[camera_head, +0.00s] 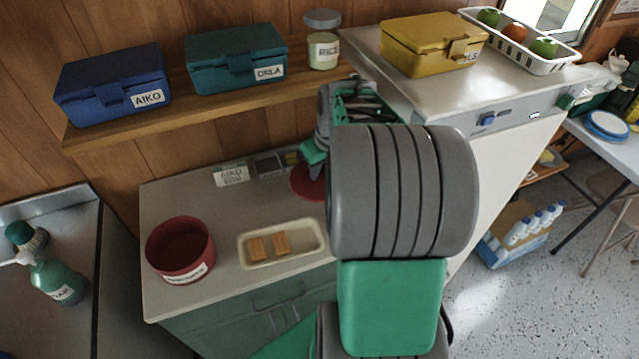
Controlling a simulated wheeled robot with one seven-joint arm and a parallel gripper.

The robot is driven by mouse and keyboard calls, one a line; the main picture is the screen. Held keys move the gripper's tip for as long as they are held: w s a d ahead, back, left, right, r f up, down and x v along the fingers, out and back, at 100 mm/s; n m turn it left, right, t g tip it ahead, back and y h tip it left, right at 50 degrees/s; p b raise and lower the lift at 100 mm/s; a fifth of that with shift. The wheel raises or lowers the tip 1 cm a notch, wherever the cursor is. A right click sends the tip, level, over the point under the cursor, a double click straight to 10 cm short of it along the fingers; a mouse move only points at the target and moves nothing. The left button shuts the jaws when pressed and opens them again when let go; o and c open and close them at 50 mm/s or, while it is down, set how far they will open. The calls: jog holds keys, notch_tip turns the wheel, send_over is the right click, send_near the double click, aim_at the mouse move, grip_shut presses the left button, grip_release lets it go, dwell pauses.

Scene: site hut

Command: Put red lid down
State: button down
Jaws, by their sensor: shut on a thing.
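The red lid (303,184) is a flat round disc over the back right of the counter, partly hidden by my arm. My gripper (315,169) is at the lid's upper right edge, shut on it. The fingertips are small and partly hidden, and I cannot tell whether the lid touches the counter. A round red tub (181,262) with a white label stands open at the counter's left front.
A cream tray (285,263) with two brown blocks sits right of the tub. Behind it are a white label card (231,175) and small dark boxes (270,165). A shelf (170,125) above holds blue and teal boxes and a jar. Bare counter lies between tub and card.

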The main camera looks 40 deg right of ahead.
aim_at(321, 173)
jog(key=shift+w+d+f, duration=0.3)
jog(key=shift+w+f, duration=0.15)
jog(key=shift+f, duration=0.25)
jog(key=shift+s+b+x, duration=0.2)
jog(key=shift+b+x, duration=0.7)
jog(key=shift+x, duration=0.2)
jog(key=shift+s+b+x, duration=0.2)
jog(key=shift+b+x, duration=0.7)
jog(key=shift+x, duration=0.25)
jog(key=c, duration=1.3)
grip_release()
jog(key=shift+r+p, duration=0.4)
jog(key=shift+p, duration=0.05)
jog(key=v, duration=1.2)
jog(key=shift+n+t, duration=0.3)
jog(key=shift+n, duration=0.1)
jog(key=s+a+f, duration=0.1)
jog(key=s+a, duration=0.1)
jog(key=a, duration=0.5)
jog(key=s+a+f, duration=0.2)
jog(key=a, duration=0.5)
jog(key=s+a+f+b, duration=0.1)
jog(key=s+a, duration=0.2)
jog(key=a, duration=0.4)
jog(key=shift+a+f, duration=0.2)
jog(key=shift+a, duration=0.2)
